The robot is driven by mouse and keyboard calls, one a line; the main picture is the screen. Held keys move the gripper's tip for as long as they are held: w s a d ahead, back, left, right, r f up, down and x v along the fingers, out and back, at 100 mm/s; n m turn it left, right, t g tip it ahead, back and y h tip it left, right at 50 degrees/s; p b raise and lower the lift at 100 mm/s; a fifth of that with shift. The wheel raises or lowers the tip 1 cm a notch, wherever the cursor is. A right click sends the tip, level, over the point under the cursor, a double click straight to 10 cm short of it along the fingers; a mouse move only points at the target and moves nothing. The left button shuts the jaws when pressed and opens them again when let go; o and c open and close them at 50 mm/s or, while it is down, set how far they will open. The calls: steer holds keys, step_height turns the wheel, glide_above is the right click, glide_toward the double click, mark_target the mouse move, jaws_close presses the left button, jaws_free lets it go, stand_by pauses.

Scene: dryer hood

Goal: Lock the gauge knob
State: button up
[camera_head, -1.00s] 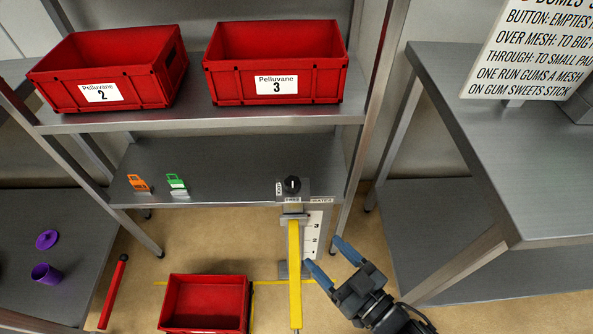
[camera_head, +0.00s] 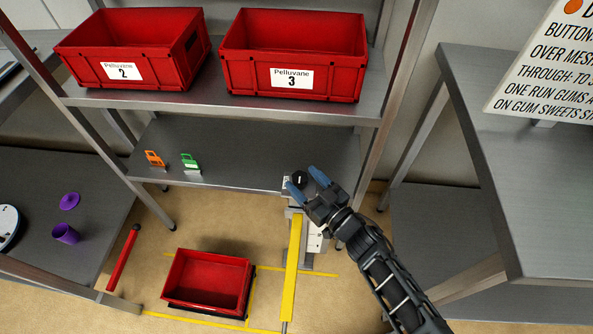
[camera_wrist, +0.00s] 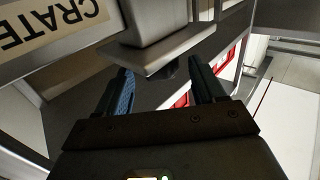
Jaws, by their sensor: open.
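The black gauge knob (camera_head: 299,178) sits at the top of the gauge post, at the front edge of the lower shelf. My gripper (camera_head: 305,183) is open, with its two blue fingers around or just in front of the knob; whether they touch it I cannot tell. In the wrist view, my gripper (camera_wrist: 163,84) is open, with a grey metal plate (camera_wrist: 155,55) just beyond the fingertips. A dark round part shows beneath that plate, partly hidden; I cannot tell if it is the knob. The yellow gauge bar (camera_head: 293,255) runs down below the knob.
Red crates 2 (camera_head: 125,72) and 3 (camera_head: 292,78) stand on the upper shelf (camera_head: 215,104). An orange tag (camera_head: 155,159) and a green tag (camera_head: 191,163) are on the lower shelf. A red crate (camera_head: 207,280) is on the floor. A grey table (camera_head: 530,170) stands at right.

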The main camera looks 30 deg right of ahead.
mark_target(296, 172)
steer(key=shift+w+a, duration=0.2)
steer(key=shift+w, duration=0.85)
steer(key=shift+w+a, duration=0.2)
steer(key=shift+w, duration=0.8)
steer(key=shift+c, duration=0.2)
steer(key=shift+b, duration=0.35)
steer(key=c, duration=0.9)
